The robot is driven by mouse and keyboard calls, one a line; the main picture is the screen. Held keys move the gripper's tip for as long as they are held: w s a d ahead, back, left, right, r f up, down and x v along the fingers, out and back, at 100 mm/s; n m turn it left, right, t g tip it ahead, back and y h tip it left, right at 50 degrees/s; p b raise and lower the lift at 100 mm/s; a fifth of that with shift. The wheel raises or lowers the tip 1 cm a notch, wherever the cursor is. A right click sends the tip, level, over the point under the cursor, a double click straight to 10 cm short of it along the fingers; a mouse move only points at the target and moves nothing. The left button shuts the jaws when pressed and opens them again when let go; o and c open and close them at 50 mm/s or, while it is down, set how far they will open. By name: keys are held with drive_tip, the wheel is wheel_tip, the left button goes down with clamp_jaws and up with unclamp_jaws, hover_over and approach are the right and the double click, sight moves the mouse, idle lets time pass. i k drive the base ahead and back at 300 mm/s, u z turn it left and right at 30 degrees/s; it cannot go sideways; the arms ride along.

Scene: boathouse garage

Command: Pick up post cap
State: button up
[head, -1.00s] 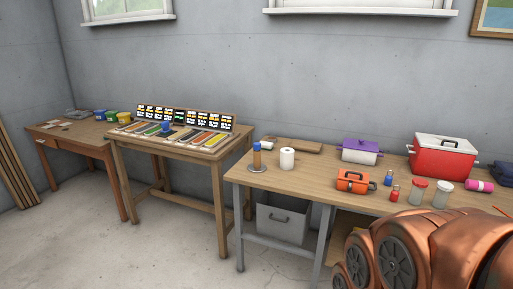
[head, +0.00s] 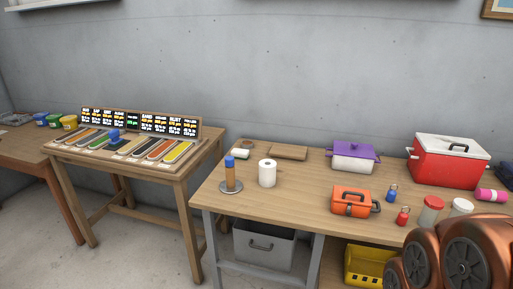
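A short wooden post (head: 231,176) stands upright on a round grey base near the left end of the right-hand workbench (head: 285,203). A small blue cap (head: 230,162) sits on its top and looks like the post cap. A blue knobbed thing (head: 115,137) also stands among the coloured strips on the middle table; I cannot tell exactly what it is. My gripper is not in view; only copper-coloured parts of my arm show at the lower right.
A white roll (head: 267,173) stands just right of the post, with a wooden board (head: 288,153) behind. A grey bin (head: 264,246) and yellow crate (head: 366,266) are below.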

sight(229, 159)
drive_tip(key=u, duration=0.25)
drive_tip(key=i, duration=0.95)
drive_tip(key=u, duration=0.9)
drive_tip(key=i, duration=0.5)
drive_tip(key=u, duration=0.4)
